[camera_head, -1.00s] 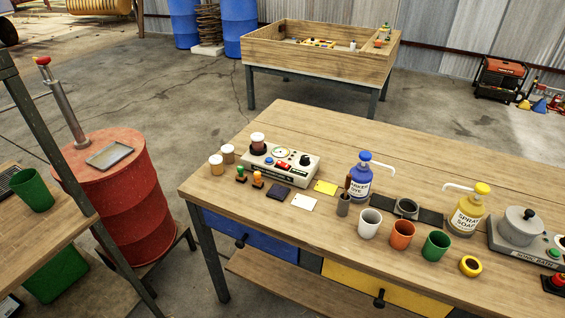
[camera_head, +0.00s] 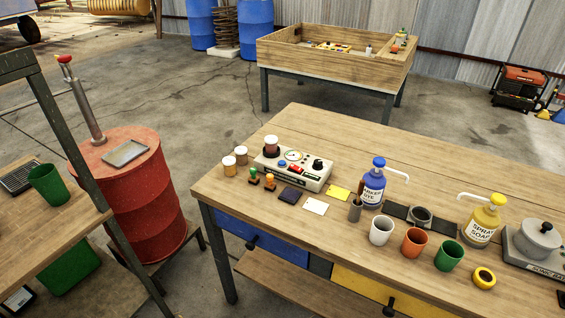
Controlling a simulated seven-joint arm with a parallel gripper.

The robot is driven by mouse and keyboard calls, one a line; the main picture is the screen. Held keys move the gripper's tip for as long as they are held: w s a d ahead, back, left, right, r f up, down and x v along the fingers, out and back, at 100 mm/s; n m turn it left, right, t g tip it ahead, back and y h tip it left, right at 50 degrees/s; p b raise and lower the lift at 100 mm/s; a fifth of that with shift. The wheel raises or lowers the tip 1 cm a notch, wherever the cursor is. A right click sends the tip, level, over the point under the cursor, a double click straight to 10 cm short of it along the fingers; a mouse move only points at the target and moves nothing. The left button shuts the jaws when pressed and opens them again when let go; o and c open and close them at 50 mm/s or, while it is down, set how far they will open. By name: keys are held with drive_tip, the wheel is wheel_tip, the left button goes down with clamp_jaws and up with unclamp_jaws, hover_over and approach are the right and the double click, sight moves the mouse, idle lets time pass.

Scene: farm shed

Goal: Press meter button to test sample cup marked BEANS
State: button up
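The meter (camera_head: 293,168) is a pale box at the back left of the wooden workbench. Its face has a round dial, a blue button (camera_head: 282,164), a red part (camera_head: 296,170) and a black knob (camera_head: 318,165). A sample cup (camera_head: 271,145) with a reddish-brown content sits on the dark round seat at the meter's left end. Two more sample cups, a near one (camera_head: 229,167) and a far one (camera_head: 241,155), stand on the bench left of the meter. The marking BEANS cannot be read on any cup. My gripper is not in view.
Two small stamps (camera_head: 262,179), a dark pad (camera_head: 291,195) and cards lie before the meter. A red barrel (camera_head: 128,190) stands left of the bench.

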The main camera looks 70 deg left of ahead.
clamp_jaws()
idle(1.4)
